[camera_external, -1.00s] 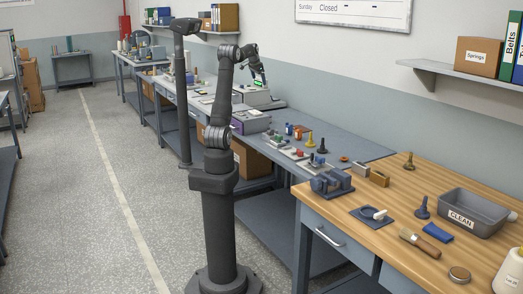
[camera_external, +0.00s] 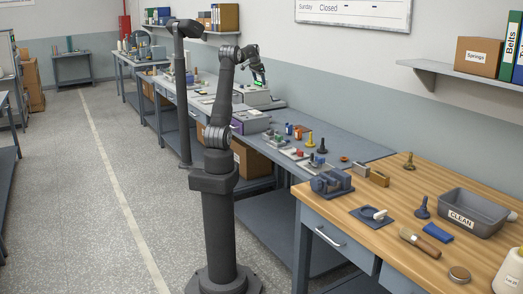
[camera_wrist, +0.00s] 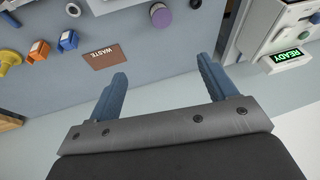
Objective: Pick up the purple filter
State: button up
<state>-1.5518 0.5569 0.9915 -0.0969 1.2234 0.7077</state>
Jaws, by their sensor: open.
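A purple round piece (camera_wrist: 161,16), which looks like the purple filter, shows its flat face at the top edge of the wrist view. It stands on the grey-blue bench top (camera_wrist: 60,100). My gripper (camera_wrist: 162,68) is open, with two blue fingers spread wide and nothing between them. The purple piece lies beyond the fingertips, near the middle line between them, and is not touched. In the external view my gripper (camera_external: 262,80) hangs over the back of the grey bench beside a white machine; I cannot make out the filter there.
A brown WASTE plate (camera_wrist: 103,57) lies left of the purple piece. Blue (camera_wrist: 68,41), orange (camera_wrist: 38,51) and yellow (camera_wrist: 9,61) parts stand farther left. A machine with a green READY display (camera_wrist: 288,59) is close on the right. Bench between the fingers looks clear.

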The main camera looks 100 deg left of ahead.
jog(key=w+a+f+n+h, duration=0.1)
jog(key=a+f+n, duration=0.1)
jog(key=a+f, duration=0.2)
jog(key=w+a+f+n+h, duration=0.1)
jog(key=a+f+n, duration=0.2)
jog(key=f, duration=0.6)
jog(key=w+a+f+n+g+h, duration=0.1)
jog(key=a+f+n+h, duration=0.1)
jog(key=f, duration=0.5)
jog(key=shift+a+f+n, duration=0.1)
jog(key=shift+a+n, duration=0.6)
jog(key=shift+a, duration=0.7)
jog(key=shift+f, duration=0.7)
notch_tip(320, 180, down, 7)
jog(key=shift+r, duration=0.1)
jog(key=shift+c, duration=0.5)
jog(key=c, duration=0.9)
